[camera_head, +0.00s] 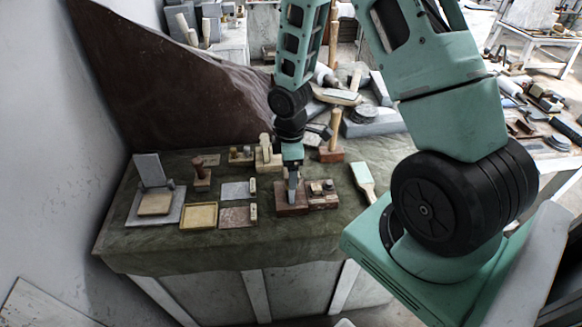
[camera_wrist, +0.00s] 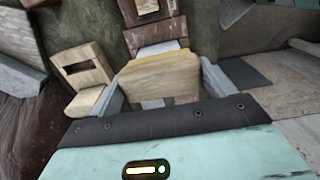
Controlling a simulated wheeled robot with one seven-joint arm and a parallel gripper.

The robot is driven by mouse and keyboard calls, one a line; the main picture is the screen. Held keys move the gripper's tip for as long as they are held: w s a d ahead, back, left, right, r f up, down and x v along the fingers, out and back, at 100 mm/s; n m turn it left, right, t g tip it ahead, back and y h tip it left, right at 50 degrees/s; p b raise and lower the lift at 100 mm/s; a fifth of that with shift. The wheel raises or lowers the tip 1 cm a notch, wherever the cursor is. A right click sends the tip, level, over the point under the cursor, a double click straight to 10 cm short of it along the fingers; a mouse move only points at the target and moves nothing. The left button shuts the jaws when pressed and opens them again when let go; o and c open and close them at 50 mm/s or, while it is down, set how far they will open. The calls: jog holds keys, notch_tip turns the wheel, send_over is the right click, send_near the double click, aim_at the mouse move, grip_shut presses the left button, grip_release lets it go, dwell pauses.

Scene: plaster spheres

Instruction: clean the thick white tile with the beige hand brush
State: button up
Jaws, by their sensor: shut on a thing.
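My gripper (camera_head: 292,198) points down at the middle of the green-covered bench. In the wrist view its two grey fingers (camera_wrist: 160,88) are shut on a beige block-like piece with a yellowish edge, which looks like the beige hand brush (camera_wrist: 155,75). The brush is not clear in the head view. A reddish-brown block (camera_head: 291,208) is right below or beside the fingertips; contact cannot be told. A pale flat tile (camera_head: 234,190) lies left of my gripper, possibly the white tile; its thickness cannot be judged.
A yellow-rimmed tray (camera_head: 199,215), a brownish-grey tile (camera_head: 238,216) and a grey slab (camera_head: 140,213) lie to the left. A pale paddle-like tool (camera_head: 363,178) lies to the right. Wooden tools and a mallet (camera_head: 332,140) stand behind. The front strip of cloth is clear.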

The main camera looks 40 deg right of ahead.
jog(key=shift+w+d, duration=0.3)
jog(key=shift+w, duration=0.1)
jog(key=shift+f, duration=0.1)
jog(key=shift+s+a+b, duration=0.35)
jog(key=shift+s+a, duration=0.3)
jog(key=shift+s, duration=0.3)
jog(key=shift+s+a+b, duration=0.3)
jog(key=shift+s+a, duration=0.3)
jog(key=shift+s, duration=0.3)
jog(key=shift+w+d+r+p, duration=0.2)
jog(key=shift+w+d+p, duration=0.4)
jog(key=shift+w, duration=0.25)
jog(key=shift+w+d+f+p, duration=0.2)
jog(key=shift+w+d+p, duration=0.4)
jog(key=shift+w, duration=0.4)
